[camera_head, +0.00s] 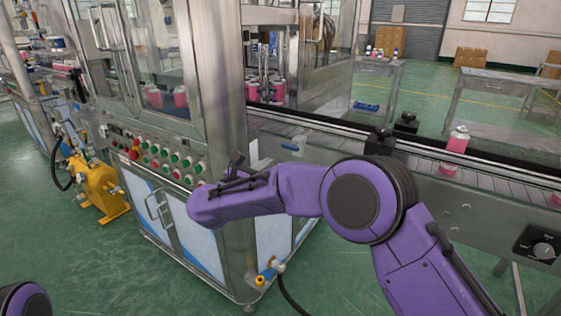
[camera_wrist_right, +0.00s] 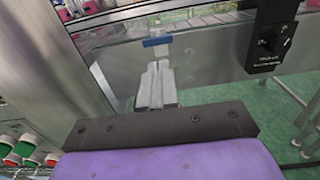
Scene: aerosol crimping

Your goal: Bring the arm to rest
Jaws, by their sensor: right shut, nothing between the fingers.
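My right arm, purple with a dark round elbow joint, reaches in from the lower right and bends left across the front of the machine. In the right wrist view the gripper's two pale fingers (camera_wrist_right: 156,86) lie together, shut and empty, in front of a grey metal side panel. A purple piece of my left arm shows at the bottom left of the head view. The left gripper is out of view.
The button panel (camera_head: 160,152) is close to the right gripper. A conveyor (camera_head: 490,183) runs off to the right with a pink can (camera_head: 457,140) on it. A yellow pump (camera_head: 98,186) stands at left.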

